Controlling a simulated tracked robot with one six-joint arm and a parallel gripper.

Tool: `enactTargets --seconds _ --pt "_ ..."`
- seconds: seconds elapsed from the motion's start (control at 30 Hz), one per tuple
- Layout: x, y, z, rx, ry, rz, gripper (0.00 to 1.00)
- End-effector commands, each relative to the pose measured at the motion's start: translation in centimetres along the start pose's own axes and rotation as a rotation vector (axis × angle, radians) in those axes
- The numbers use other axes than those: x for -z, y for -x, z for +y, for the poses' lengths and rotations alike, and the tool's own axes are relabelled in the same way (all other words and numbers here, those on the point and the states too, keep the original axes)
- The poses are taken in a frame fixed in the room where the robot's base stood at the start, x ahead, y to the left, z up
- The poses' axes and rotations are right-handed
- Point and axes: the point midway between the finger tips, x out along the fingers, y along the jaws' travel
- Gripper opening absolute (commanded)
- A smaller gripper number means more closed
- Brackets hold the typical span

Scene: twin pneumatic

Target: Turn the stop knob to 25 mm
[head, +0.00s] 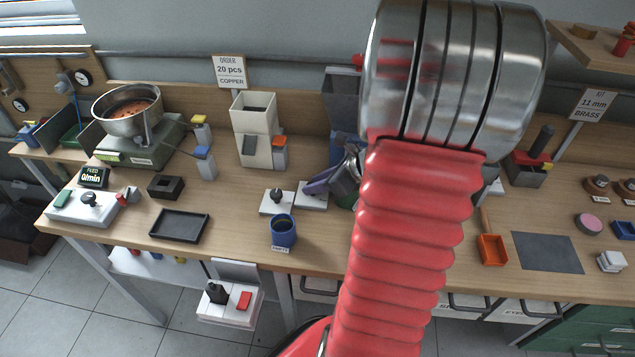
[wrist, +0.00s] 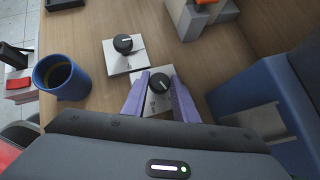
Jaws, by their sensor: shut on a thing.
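My gripper (wrist: 160,98) has its two purple fingers on either side of a round black knob (wrist: 159,82) with a white pointer line, shut on it. This knob sits on a white square plate (wrist: 148,106), whose scale marks are too small to read. In the head view my gripper (head: 313,188) is low over the right one of two white plates (head: 318,206), and the held knob is hidden there. A second black knob (wrist: 123,44) stands on the other plate (wrist: 113,66); it also shows in the head view (head: 277,195). I cannot read which is the stop knob.
A blue cup (head: 283,232) stands in front of the plates, close to the bench edge. A beige hopper unit (head: 254,135) is behind them. A blue machine part (wrist: 243,90) is close on the right in the wrist view. A dark tray (head: 179,226) lies further left.

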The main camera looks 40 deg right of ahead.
Motion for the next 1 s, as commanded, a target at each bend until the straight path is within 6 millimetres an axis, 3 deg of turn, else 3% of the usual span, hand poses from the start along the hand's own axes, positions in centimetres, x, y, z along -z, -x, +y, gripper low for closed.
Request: enactTargets --seconds 0.2,0.9,0.93,1.0 --pt "0.00 0.03 -0.05 0.001 0.000 0.000 0.04" --pt "-0.04 0.05 -0.35 -0.099 0.102 0.000 0.04" --pt "-0.04 0.05 -0.35 -0.098 0.102 0.000 0.27" --pt "-0.04 0.05 -0.33 -0.099 0.102 0.000 0.32"
